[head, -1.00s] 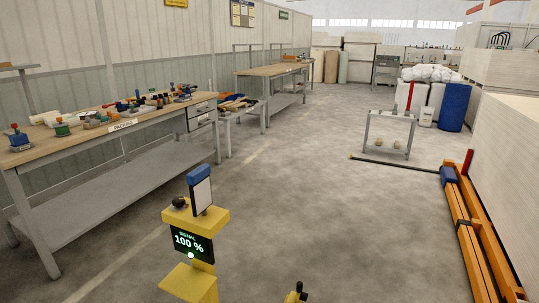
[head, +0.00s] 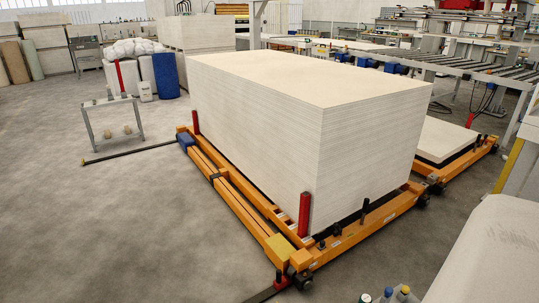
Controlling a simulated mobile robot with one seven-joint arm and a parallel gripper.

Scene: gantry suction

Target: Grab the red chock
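No object that I can surely tell as the red chock shows in the head view. The red things in sight are upright posts: a near red post (head: 305,213) at the front corner of an orange trolley (head: 365,233), a far red post (head: 196,122) at its back left, and a short red piece (head: 470,120) further right. A red upright part (head: 120,76) also shows by the small grey rack. My gripper is not in view.
A large stack of pale boards (head: 265,125) fills the trolley. A small grey rack (head: 112,121) stands at the left, with a dark bar (head: 130,152) on the floor before it. Bottle-like tops (head: 404,292) show at the bottom edge. The grey floor at left is open.

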